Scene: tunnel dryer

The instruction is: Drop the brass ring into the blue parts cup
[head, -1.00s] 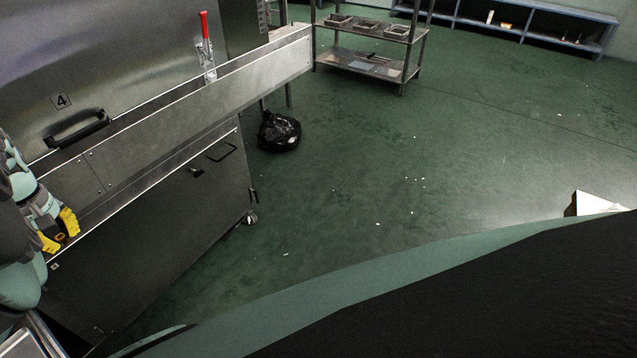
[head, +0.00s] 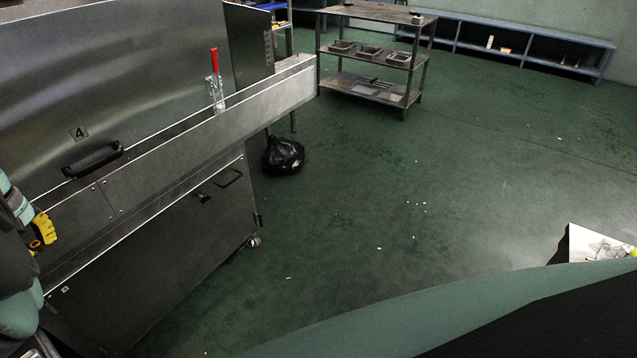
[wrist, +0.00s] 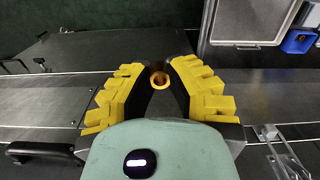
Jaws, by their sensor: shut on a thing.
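The brass ring (wrist: 159,80) shows in the wrist view between the tips of my gripper (wrist: 160,77). The yellow-padded fingers are shut on it and hold it above the metal ledge. A blue cup (wrist: 293,48) with a dark round opening shows at the upper right of the wrist view, apart from my gripper. I do not see this cup in the head view.
A metal tray (wrist: 204,41) lies left of the blue cup. The dryer's long ledge (head: 200,142) carries a red-handled clamp (head: 215,75). A black bag (head: 284,157) lies on the floor near a shelf cart (head: 424,62). The green floor between is largely open.

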